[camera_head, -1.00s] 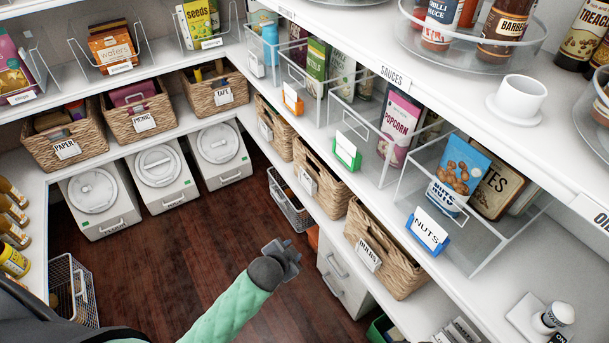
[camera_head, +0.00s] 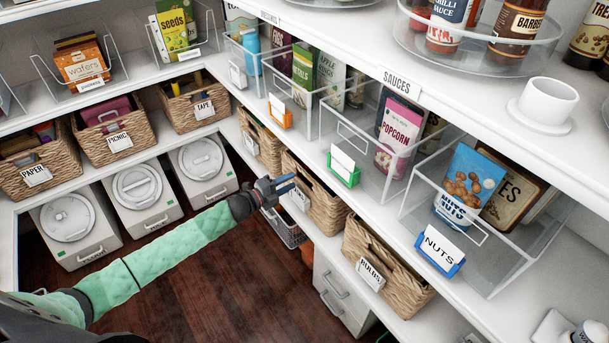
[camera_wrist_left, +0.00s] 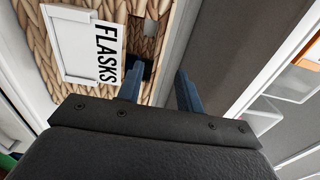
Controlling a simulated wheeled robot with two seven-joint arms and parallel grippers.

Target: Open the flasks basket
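The flasks basket (camera_head: 326,208) is a woven basket on the lower right shelf, between two other baskets. Its white label reads FLASKS in the left wrist view (camera_wrist_left: 84,48); in the head view my gripper partly covers it. My left gripper (camera_head: 287,185) is at the front of this basket, close to its label. Its two blue fingers (camera_wrist_left: 160,72) are apart. The left finger in the wrist view overlaps the basket's front beside a dark gap; I cannot tell if it touches. My right gripper is not in view.
The shelf above holds clear bins, including the one with nuts (camera_head: 518,262). The dark floor is open.

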